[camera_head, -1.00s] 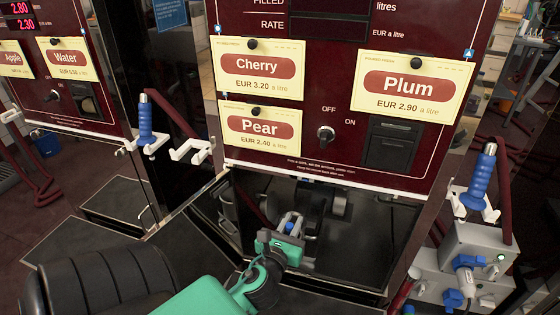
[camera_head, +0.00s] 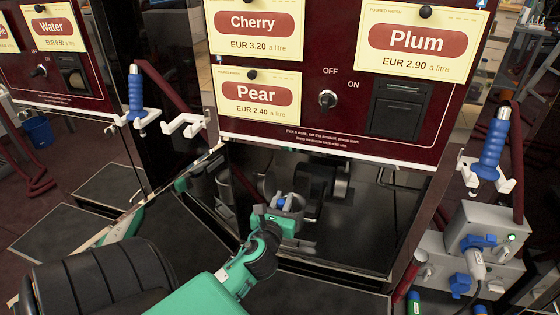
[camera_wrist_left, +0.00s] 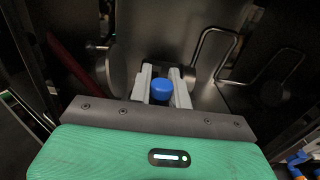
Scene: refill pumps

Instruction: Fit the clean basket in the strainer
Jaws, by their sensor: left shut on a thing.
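My left gripper (camera_head: 284,205) is inside the dark open bay under the Pear and Plum panel. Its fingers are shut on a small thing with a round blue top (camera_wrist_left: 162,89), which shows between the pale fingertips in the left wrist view. The blue top also shows in the head view (camera_head: 281,202). The fingers hide the rest of it, so I cannot tell whether it is the clean basket. Dark round metal parts (camera_head: 318,180) sit behind the gripper; I cannot tell whether one is the strainer. My right gripper is not in view.
The dispenser panel (camera_head: 300,110) overhangs the bay. Blue nozzles hang at the left (camera_head: 135,92) and right (camera_head: 494,145). A grey box with blue plugs (camera_head: 484,240) stands at the right. A bent metal rod (camera_wrist_left: 215,45) and a red hose (camera_wrist_left: 72,68) are near the gripper.

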